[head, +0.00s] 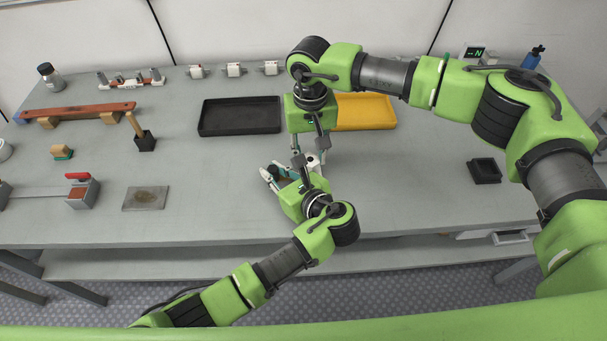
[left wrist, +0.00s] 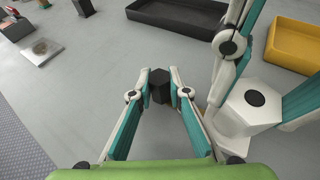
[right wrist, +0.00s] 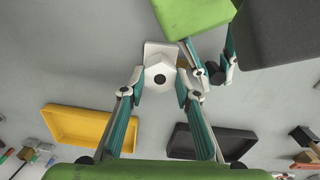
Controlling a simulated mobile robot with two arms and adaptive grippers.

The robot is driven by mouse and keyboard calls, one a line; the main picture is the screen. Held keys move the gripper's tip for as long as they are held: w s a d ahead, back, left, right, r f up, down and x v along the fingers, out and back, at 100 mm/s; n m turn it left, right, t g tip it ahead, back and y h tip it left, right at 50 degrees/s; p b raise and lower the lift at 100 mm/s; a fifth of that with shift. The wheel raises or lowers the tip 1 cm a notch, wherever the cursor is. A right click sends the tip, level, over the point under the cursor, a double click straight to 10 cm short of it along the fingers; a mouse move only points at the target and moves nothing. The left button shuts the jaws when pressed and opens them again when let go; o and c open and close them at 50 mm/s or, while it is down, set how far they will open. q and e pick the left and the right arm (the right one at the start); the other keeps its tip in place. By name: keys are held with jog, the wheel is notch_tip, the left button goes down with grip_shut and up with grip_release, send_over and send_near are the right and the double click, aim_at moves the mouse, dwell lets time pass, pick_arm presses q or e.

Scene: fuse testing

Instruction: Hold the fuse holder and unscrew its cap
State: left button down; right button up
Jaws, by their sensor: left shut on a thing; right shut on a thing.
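The fuse holder (right wrist: 160,77) is a white hexagonal body with a dark round spot on its face and a pale squarish base beside it. It also shows at the right in the left wrist view (left wrist: 250,106). My right gripper (right wrist: 160,85) is shut on its sides, reaching down from above in the head view (head: 310,163). My left gripper (left wrist: 160,88) is shut on a small dark hexagonal piece, apparently the cap (left wrist: 159,82). In the right wrist view the cap (right wrist: 213,70) is apart from the white body, to its right. In the head view both are largely hidden by the grippers.
A black tray (head: 240,131) and a yellow tray (head: 367,127) lie behind the grippers. A grey plate (head: 146,198) and a small black box (head: 484,171) lie to the sides. White blocks (head: 234,70) stand at the back.

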aim_at(310, 160)
pick_arm(q)
jog(key=shift+s+f, duration=0.1)
jog(key=shift+f, duration=0.1)
pick_arm(e)
jog(key=n, duration=0.4)
jog(key=shift+n, duration=0.3)
jog(key=shift+a+r, duration=0.1)
jog(key=shift+r, duration=3.2)
jog(key=d+r, duration=0.4)
jog(key=d, duration=0.3)
jog(key=shift+w, duration=0.2)
pick_arm(q)
jog(key=c, duration=1.9)
grip_release()
jog(key=shift+r, duration=0.1)
jog(key=shift+o, duration=0.3)
pick_arm(e)
jog(key=shift+w, duration=0.1)
pick_arm(q)
jog(key=shift+r, duration=0.1)
pick_arm(e)
jog(key=shift+r, duration=0.1)
